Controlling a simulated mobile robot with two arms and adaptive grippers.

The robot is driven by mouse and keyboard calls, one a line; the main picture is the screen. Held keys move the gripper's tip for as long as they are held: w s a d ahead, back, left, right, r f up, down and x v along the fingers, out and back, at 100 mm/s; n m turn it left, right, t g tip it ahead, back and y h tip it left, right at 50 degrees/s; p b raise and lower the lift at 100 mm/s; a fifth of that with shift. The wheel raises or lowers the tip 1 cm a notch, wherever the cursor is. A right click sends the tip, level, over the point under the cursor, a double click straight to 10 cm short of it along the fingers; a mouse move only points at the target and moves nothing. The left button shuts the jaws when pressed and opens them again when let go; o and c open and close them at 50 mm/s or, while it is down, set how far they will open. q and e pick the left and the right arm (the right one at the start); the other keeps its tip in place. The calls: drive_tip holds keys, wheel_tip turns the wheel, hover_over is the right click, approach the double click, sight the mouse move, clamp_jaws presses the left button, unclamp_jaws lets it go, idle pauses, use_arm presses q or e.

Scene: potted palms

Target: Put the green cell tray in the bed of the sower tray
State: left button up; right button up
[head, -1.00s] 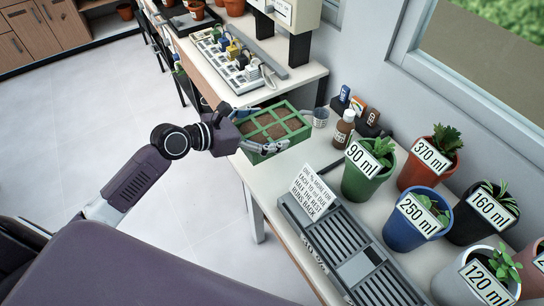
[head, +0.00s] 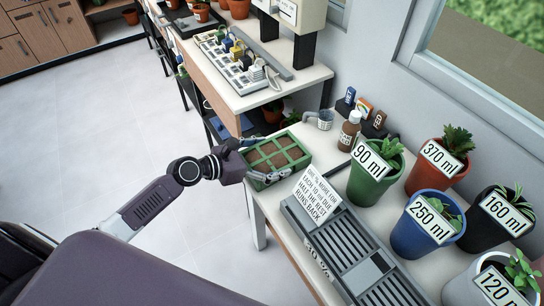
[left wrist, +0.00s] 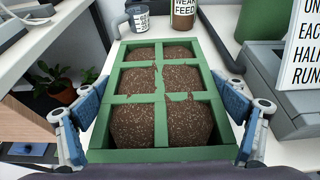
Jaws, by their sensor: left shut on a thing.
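The green cell tray (head: 281,154) is a rectangular tray with several square cells of brown soil. My left gripper (head: 262,158) is shut on it, one finger along each long side. In the left wrist view the tray (left wrist: 160,98) fills the middle, with the blue and grey fingers (left wrist: 162,105) left and right of it. It is over the left end of the near white table (head: 268,196); I cannot tell its height. I cannot make out for sure which thing is the sower tray. My right gripper is not in view.
A grey slatted tray (head: 335,240) with a text card (head: 315,195) lies right of the cell tray. Labelled plant pots, such as the green 90 ml pot (head: 372,183), stand behind it. A brown bottle (head: 349,131) and grey cup (head: 325,119) stand near. A higher bench (head: 268,95) is beyond.

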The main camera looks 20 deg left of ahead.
use_arm(q)
drive_tip(key=o, duration=0.8)
drive_tip(key=shift+f, duration=0.15)
drive_tip(key=shift+o, duration=1.4)
